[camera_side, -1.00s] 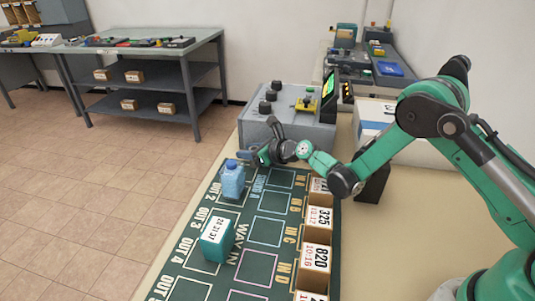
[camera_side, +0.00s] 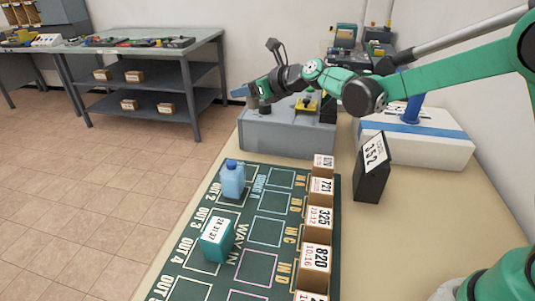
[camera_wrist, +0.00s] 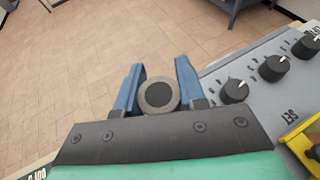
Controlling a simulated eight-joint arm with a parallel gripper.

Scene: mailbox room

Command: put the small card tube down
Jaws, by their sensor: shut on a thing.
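The small card tube (camera_wrist: 158,95) shows end-on in the wrist view, as a grey-tan ring with a dark middle. It sits between the two blue fingers of my gripper (camera_wrist: 159,68), which is shut on it. In the side view my gripper (camera_side: 243,90) is up in the air, at the left edge of the grey control box. The dark green board (camera_side: 207,265) with marked squares lies below and nearer the camera.
A blue bottle (camera_side: 232,181) and a teal box (camera_side: 216,240) stand on the board's left side. Several numbered brown boxes (camera_side: 318,218) line its right edge. The grey control box (camera_side: 285,138) has black knobs. A black box (camera_side: 372,172) stands right. Several marked squares are bare.

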